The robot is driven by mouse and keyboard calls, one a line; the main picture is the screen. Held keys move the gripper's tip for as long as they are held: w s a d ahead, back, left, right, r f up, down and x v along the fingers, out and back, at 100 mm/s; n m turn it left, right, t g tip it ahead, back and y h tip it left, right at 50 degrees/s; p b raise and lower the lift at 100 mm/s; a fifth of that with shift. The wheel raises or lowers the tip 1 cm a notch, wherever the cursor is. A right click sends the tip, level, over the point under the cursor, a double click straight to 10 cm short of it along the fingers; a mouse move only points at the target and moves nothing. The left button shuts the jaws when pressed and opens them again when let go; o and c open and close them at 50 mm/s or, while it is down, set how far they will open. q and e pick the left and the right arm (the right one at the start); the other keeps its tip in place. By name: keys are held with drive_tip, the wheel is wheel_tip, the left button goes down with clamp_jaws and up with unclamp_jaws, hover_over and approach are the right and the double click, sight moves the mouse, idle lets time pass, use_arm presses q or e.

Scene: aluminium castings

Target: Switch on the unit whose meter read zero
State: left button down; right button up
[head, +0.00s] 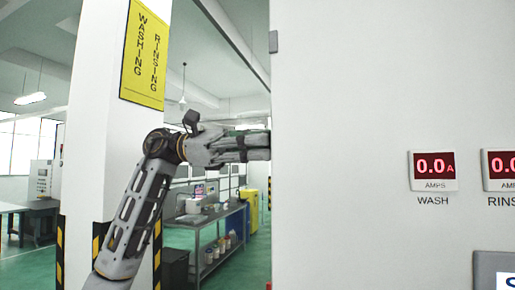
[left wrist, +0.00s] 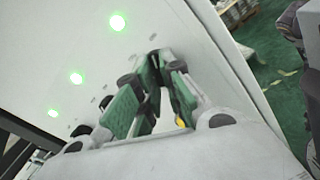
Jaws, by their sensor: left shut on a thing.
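A white cabinet (head: 350,220) fills the right of the head view. Its WASH meter (head: 434,170) reads 0.0 A in red. The RINSE meter (head: 501,170), cut by the frame edge, shows 0.0. My left gripper (head: 258,146) reaches the cabinet's left edge, its tips hidden there. In the left wrist view, its green-padded fingers (left wrist: 163,70) are close together against a white panel (left wrist: 45,45) with a row of several lit green lamps (left wrist: 118,22). They are shut on a small part, probably a switch, which the fingers mostly hide. My right gripper is out of view.
A white pillar with a yellow WASHING RINSING sign (head: 145,55) stands behind my left arm. A workbench (head: 215,232) with containers and a yellow cabinet (head: 250,210) stand further back. A grey box (head: 490,268) is at the lower right.

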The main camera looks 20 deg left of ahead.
use_arm(q)
drive_tip(key=shift+m, duration=0.4)
drive_tip(key=c, duration=1.5)
unclamp_jaws()
drive_tip(key=shift+c, duration=0.2)
drive_tip(key=a, duration=1.2)
drive_tip(key=shift+w, duration=0.25)
